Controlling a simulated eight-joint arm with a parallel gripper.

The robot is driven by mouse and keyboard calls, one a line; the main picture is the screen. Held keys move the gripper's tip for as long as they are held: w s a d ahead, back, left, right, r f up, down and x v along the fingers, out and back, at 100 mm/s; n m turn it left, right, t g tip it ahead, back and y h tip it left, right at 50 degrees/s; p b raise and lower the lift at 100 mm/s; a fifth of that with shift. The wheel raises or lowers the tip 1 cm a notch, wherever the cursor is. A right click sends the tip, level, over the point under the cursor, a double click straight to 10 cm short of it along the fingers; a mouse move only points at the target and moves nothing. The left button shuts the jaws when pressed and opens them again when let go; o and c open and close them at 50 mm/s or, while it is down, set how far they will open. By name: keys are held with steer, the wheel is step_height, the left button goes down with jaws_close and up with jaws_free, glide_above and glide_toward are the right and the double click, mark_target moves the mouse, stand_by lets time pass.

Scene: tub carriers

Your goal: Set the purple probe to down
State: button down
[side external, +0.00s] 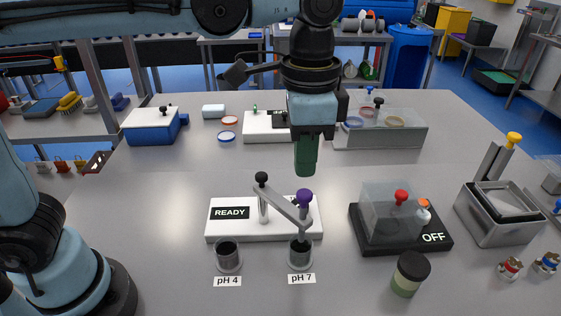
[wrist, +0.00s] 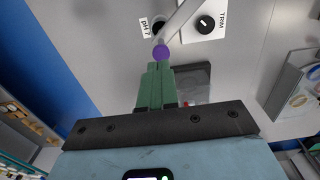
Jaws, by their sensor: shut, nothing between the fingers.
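The purple probe (side external: 304,197) has a purple knob on a thin grey stem, at the end of a grey swing arm (side external: 283,206). The stem stands over the pH 7 cup (side external: 301,257); I cannot tell how far its tip is inside. The swing arm runs from a black-knobbed post on a white base (side external: 217,228) reading READY. My gripper (side external: 305,172) has green fingers, shut and empty, pointing down above and behind the purple knob. In the wrist view the purple knob (wrist: 161,51) appears just beyond the fingertips (wrist: 159,66), with a gap in the side view.
A pH 4 cup (side external: 228,257) stands left of the pH 7 cup. To the right are a black OFF unit with a clear cover (side external: 388,215), a dark-lidded jar (side external: 410,273) and a metal tub (side external: 497,214). The bench left of the white base is clear.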

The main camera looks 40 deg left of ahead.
mark_target(303, 193)
steer(key=shift+f, duration=1.95)
steer(key=shift+f, duration=2.15)
step_height(303, 193, up, 14)
steer(key=s+a+f+n+t, duration=0.1)
steer(key=a+f+n+t, duration=0.2)
steer(key=a+f, duration=0.4)
steer(key=s+a+f+n+t, duration=0.2)
steer(key=a+f+n+t, duration=0.2)
steer(key=a, duration=0.8)
step_height(303, 193, down, 3)
steer(key=shift+s+r+n, duration=0.15)
steer(key=shift+s+n, duration=0.1)
steer(key=shift+n, duration=0.75)
